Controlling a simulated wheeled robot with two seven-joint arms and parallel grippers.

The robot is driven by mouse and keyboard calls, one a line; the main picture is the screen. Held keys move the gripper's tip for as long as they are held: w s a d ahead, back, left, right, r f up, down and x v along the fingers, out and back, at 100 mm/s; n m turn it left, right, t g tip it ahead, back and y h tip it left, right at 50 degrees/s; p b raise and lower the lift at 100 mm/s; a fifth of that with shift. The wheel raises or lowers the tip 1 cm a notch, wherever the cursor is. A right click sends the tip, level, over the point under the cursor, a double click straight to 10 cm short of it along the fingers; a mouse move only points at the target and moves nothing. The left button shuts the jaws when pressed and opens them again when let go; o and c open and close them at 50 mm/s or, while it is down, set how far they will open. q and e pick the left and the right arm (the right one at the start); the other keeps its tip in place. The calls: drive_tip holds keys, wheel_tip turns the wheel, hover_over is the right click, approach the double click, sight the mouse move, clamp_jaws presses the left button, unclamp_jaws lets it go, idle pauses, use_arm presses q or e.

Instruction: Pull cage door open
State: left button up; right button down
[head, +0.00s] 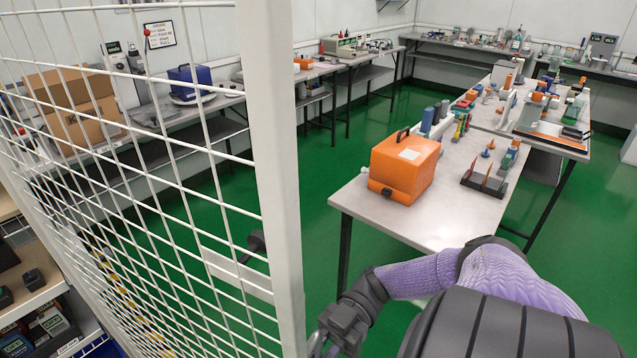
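The cage door (278,170) is white wire mesh with a thick, upright white edge post, and fills the left part of the head view. To the right of the post there is a clear opening onto the room. A dark knob-like part (256,243) shows through the mesh just left of the post, above a white crossbar plate. My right arm, in a purple sleeve, comes in from the lower right. My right gripper (321,342) is low beside the post, partly cut off by the bottom edge. Its fingers are not clear, nor whether it touches the door. My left gripper is out of view.
A table (440,225) with an orange case (404,167) and several testers stands beyond the opening. Benches line the far walls. Shelves with small devices (34,280) show behind the mesh at lower left. Green floor (335,235) is clear between door and table.

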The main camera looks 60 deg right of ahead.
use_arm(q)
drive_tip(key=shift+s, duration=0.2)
use_arm(e)
drive_tip(key=shift+f, duration=0.1)
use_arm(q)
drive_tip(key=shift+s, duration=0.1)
use_arm(e)
drive_tip(key=c, duration=0.7)
unclamp_jaws()
drive_tip(key=shift+s+d, duration=0.1)
drive_tip(key=shift+d, duration=0.3)
use_arm(q)
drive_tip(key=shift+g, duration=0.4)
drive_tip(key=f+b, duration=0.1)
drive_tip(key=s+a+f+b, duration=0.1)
drive_tip(key=b, duration=0.1)
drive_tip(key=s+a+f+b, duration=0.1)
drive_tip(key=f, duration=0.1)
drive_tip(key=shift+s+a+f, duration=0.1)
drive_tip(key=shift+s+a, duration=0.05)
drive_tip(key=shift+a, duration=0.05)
use_arm(e)
drive_tip(key=d, duration=0.9)
drive_tip(key=shift+s, duration=0.4)
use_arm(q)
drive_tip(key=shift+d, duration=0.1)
